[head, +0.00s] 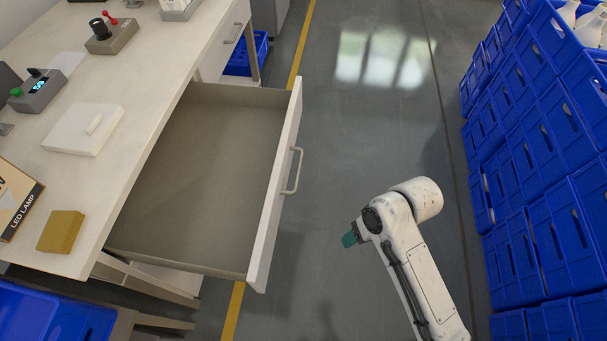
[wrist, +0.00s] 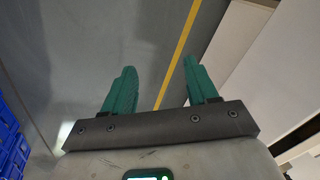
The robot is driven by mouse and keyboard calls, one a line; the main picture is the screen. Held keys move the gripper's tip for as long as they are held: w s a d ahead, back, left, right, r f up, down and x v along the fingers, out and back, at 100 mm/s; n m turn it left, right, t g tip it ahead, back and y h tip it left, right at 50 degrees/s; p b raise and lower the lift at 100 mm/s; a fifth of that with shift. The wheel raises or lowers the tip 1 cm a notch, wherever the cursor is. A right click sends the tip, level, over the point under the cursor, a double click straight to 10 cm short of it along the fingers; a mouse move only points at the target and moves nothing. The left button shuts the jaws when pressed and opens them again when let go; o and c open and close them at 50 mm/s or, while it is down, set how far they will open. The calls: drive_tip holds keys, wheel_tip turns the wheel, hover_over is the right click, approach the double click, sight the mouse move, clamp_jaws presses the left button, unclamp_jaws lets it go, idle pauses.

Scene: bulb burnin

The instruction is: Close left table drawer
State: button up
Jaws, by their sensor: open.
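The near table drawer (head: 215,165) is pulled far out from the white table (head: 145,75) and looks empty inside. Its white front panel (head: 272,205) faces right and carries a grey bar handle (head: 294,171). My gripper (head: 350,238) is to the right of the drawer front, apart from it, over the floor; only a green fingertip part shows there. In the wrist view my gripper (wrist: 160,88) has two green fingers spread apart with nothing between them. Pale furniture surfaces (wrist: 245,60) show at the right of the wrist view; I cannot tell which parts they are.
Stacked blue crates (head: 540,150) line the right side. A second drawer (head: 225,42), farther along the table, looks shut. A blue crate (head: 70,315) stands at the lower left. The grey floor (head: 370,130) between table and crates is clear.

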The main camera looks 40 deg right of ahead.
drive_tip(key=w+d+r+m+t+y+p, duration=0.1)
drive_tip(key=w+r+p, duration=0.1)
drive_tip(key=w+r, duration=0.1)
drive_tip(key=w+d+r+m+t+y+p, duration=0.1)
drive_tip(key=w+d+r+m+p, duration=0.1)
drive_tip(key=w+r+p, duration=0.1)
drive_tip(key=w+d+r+m+t+y+p, duration=0.1)
drive_tip(key=w+r+m+p, duration=0.1)
drive_tip(key=w+r+p, duration=0.1)
drive_tip(key=shift+w+d+r, duration=0.15)
drive_tip(key=shift+w+r, duration=0.05)
drive_tip(key=shift+r, duration=0.65)
drive_tip(key=c, duration=0.9)
drive_tip(key=shift+w+m+t, duration=0.15)
drive_tip(key=shift+m+t, duration=0.15)
clamp_jaws()
drive_tip(key=w+a+r+p+x, duration=0.1)
drive_tip(key=x, duration=1.2)
drive_tip(key=shift+w+a+r, duration=0.15)
drive_tip(key=shift+a+r, duration=0.15)
drive_tip(key=shift+a, duration=0.05)
drive_tip(key=w+a+b, duration=1.3)
drive_tip(key=w+a, duration=1.1)
drive_tip(key=shift+w+a+f, duration=0.15)
drive_tip(key=shift+f, duration=0.05)
drive_tip(key=shift+w+a+r+b, duration=0.15)
drive_tip(key=shift+w+a+b, duration=0.25)
drive_tip(key=shift+b, duration=0.2)
drive_tip(key=shift+r, duration=0.1)
